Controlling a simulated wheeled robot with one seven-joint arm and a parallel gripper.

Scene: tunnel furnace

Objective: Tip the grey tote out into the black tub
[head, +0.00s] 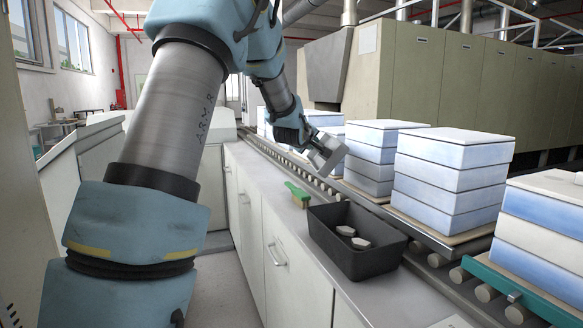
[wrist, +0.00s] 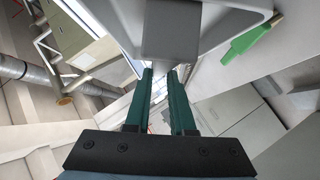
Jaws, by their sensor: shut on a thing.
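The black tub (head: 378,262) stands on the counter in the head view, with a few pale grey pieces (head: 360,242) on its floor. The small grey tote (head: 328,155) hangs in the air above and behind the tub, strongly tilted. My gripper (wrist: 166,72) is shut on the tote, its green fingers close together at a grey block on the tote's side. The tote's grey body (wrist: 110,10) fills the top of the wrist view. Its inside is hidden, so I cannot tell whether anything is left in it.
A green brush (head: 298,194) lies on the counter behind the tub; it also shows in the wrist view (wrist: 252,40). A roller conveyor (head: 437,262) with stacks of white-blue blocks (head: 452,170) runs along the right. Beige cabinets (head: 440,75) stand behind it.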

